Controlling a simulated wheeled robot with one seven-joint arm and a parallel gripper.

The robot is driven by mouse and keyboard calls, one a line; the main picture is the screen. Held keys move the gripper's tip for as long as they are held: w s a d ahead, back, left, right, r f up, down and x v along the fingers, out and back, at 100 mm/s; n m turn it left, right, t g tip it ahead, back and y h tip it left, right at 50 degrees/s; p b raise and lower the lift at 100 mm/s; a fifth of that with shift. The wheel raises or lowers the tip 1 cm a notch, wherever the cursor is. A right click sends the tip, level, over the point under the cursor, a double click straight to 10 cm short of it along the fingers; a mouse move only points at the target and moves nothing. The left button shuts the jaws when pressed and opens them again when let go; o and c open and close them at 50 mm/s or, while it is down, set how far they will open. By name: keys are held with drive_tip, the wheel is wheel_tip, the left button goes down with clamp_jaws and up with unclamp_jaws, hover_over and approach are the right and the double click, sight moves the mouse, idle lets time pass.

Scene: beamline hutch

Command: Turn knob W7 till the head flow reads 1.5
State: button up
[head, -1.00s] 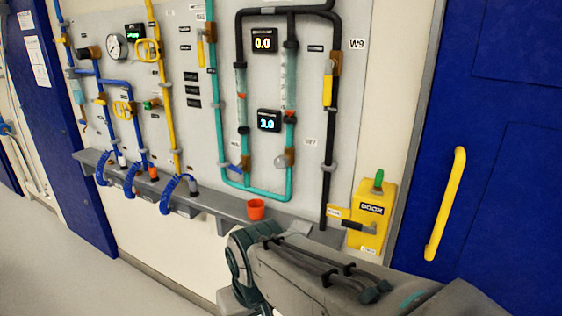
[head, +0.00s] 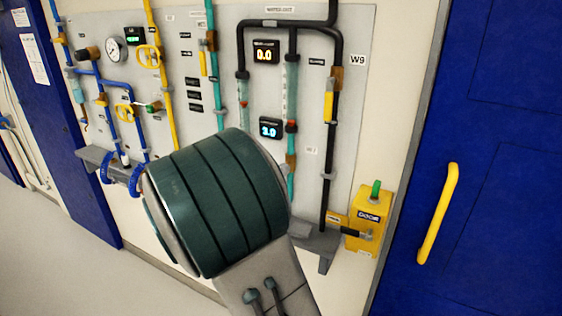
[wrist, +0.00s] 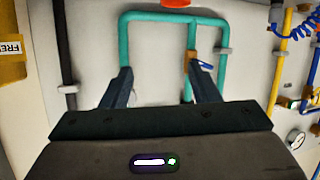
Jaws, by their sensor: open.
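The W7 label (head: 312,150) shows in the head view beside the right-hand flow tube (head: 291,90). A brown valve body (head: 291,160) sits on the teal pipe below that tube. I cannot make out knob W7 itself; my arm covers the area below and left. The upper display (head: 266,52) reads 0.0 in yellow. The lower display (head: 269,128) seems to read 3.0 in blue; their captions are too small to read. In the wrist view my gripper (wrist: 160,68) is open and empty, facing the teal pipe loop (wrist: 170,16), which appears upside down. The left finger hides part of one pipe.
A blue-handled valve (wrist: 204,65) is behind the right finger. An orange cup (wrist: 176,3) shows at the wrist view's top edge. A black pipe (head: 331,120) with a yellow lever (head: 329,104), a yellow door box (head: 367,225) and a blue door (head: 500,150) stand right.

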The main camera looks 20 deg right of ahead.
wheel_tip(320, 180, up, 6)
drive_tip(key=s+d+m+h+p, duration=0.1)
drive_tip(key=d+h, duration=0.1)
drive_tip(key=h, duration=0.4)
drive_tip(key=p+x, duration=0.2)
drive_tip(key=x, duration=1.1)
drive_tip(key=shift+d+f, duration=0.2)
drive_tip(key=shift+d, duration=0.1)
drive_tip(key=c, duration=1)
